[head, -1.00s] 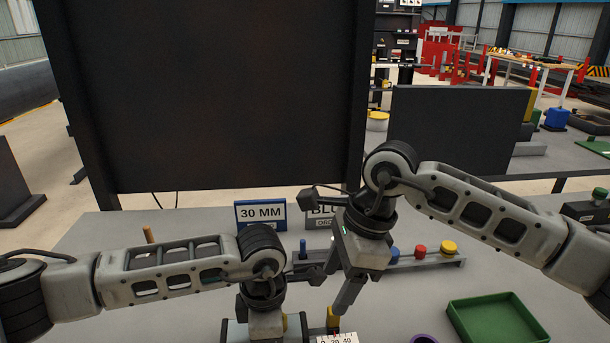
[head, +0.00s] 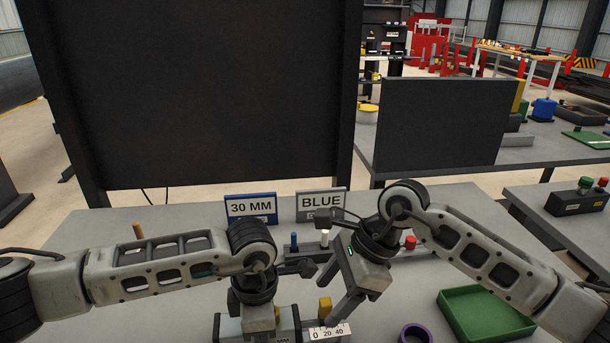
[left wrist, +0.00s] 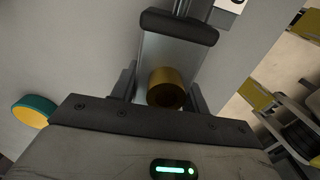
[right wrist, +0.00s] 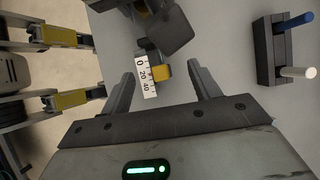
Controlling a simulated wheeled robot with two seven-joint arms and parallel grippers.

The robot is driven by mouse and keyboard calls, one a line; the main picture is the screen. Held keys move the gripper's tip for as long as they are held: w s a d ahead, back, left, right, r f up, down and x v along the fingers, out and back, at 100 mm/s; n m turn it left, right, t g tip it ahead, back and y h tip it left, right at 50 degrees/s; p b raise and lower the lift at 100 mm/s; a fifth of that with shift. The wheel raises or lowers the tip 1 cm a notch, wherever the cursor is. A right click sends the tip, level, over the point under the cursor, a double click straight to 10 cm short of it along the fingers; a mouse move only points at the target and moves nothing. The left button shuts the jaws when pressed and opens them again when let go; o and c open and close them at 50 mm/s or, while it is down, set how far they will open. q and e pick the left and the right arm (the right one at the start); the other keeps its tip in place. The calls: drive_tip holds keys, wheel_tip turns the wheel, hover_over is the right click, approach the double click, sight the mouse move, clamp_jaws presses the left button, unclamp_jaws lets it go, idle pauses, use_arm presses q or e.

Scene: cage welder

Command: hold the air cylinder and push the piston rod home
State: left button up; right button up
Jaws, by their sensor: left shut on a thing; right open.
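My left gripper (left wrist: 165,85) is shut on the grey body of the air cylinder (left wrist: 163,50), one finger on each side. In the head view the cylinder's body (head: 230,329) is partly hidden under my left wrist. My right gripper (right wrist: 163,85) is open and empty above the scale and yellow block. How far the rod stands out I cannot tell.
Two signs, "30 MM" (head: 251,208) and "BLUE" (head: 321,203), stand behind the arms. Coloured pegs, including a blue one (right wrist: 294,20) and a white one (right wrist: 299,72), stand in a rack. A purple ring (head: 416,333) and a green tray (head: 487,314) are at right.

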drive_tip(key=shift+x, duration=1.15)
drive_tip(key=c, duration=1.2)
drive_tip(key=shift+c, duration=0.2)
drive_tip(key=shift+a, duration=0.15)
drive_tip(key=shift+s+a, duration=0.15)
drive_tip(key=shift+a, duration=0.6)
